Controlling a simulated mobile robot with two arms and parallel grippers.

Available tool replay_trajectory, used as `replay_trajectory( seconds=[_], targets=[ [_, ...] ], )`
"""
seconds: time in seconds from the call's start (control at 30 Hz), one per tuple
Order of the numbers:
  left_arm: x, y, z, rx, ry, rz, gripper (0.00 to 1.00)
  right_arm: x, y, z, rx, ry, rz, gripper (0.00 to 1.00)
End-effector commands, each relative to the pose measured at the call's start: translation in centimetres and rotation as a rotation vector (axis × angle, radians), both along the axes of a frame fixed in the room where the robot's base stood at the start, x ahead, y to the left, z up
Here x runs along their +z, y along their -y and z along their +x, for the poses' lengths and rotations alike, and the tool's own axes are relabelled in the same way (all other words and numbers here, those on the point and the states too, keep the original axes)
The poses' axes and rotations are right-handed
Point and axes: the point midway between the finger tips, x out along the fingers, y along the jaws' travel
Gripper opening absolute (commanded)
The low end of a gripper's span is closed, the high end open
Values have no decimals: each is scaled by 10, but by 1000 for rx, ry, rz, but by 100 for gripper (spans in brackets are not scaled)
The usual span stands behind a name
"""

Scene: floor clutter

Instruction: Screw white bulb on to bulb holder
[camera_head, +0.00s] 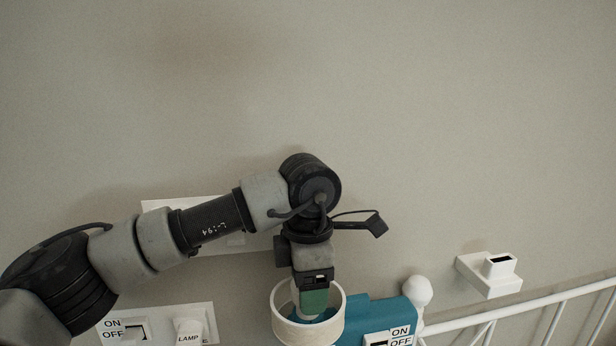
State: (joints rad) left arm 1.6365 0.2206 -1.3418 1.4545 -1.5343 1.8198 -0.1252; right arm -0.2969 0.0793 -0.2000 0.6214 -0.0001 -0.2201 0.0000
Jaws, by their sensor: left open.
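My left arm comes in from the left and bends down at the wrist. My left gripper (314,303) points down into a white open ring (309,336); its fingertips are partly hidden by the ring's rim. It is open, and I cannot see anything held between its fingers. A white round knob (417,291) stands to the right, beside a teal block (375,310); I cannot tell whether it is the bulb or the end of the rail. No bulb holder can be identified for certain. A small white piece marked LAMP (188,330) sits on a plate at the lower left. My right gripper is out of view.
A white ON/OFF switch plate (165,317) is at the lower left, and another ON/OFF switch (388,338) is on the teal block. A white socket (490,274) and a white rail (520,305) are at the right. The wall above is bare.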

Motion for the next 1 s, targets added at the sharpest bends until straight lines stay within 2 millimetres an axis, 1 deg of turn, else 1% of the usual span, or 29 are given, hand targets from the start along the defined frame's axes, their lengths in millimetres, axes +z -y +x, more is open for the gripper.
replay_trajectory(
  seconds=[0.1, 0.13, 0.23, 0.93, 1.0],
  targets=[
    [1, 0, 0, 0, 0, 0, 68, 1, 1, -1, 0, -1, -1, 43],
    [1, 0, 0, 0, 0, 0, 65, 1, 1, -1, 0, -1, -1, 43],
    [1, 0, 0, 0, 0, 0, 50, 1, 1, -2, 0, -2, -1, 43],
    [-3, 0, 0, -1, -1, 1, 50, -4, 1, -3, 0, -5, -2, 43],
    [-3, 0, 0, -1, -1, 1, 49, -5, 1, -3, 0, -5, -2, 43]
  ],
)
